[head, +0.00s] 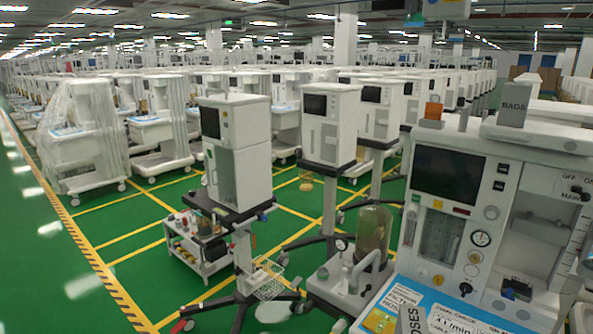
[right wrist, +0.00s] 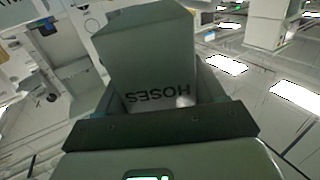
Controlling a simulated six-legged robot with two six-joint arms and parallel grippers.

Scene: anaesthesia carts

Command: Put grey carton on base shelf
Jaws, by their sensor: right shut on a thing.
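A grey carton marked HOSES (right wrist: 145,55) fills the middle of the right wrist view. My right gripper (right wrist: 160,120) is shut on it, and its lettering appears upside down there. The top part of the HOSES carton also shows at the bottom edge of the head view (head: 411,321), in front of the near anaesthesia cart. Another grey carton, marked BAGS (head: 513,103), stands on top of that cart. I cannot tell for certain which surface is the base shelf; a low white shelf (head: 212,266) holds small items at left. My left gripper is not in view.
The near anaesthesia cart (head: 478,215) fills the right, with a blue worktop (head: 395,300) bearing printed labels. An orange carton (head: 434,108) stands on its top. A clear cylinder (head: 374,232) stands beside it. Green floor is open at left; rows of carts fill the back.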

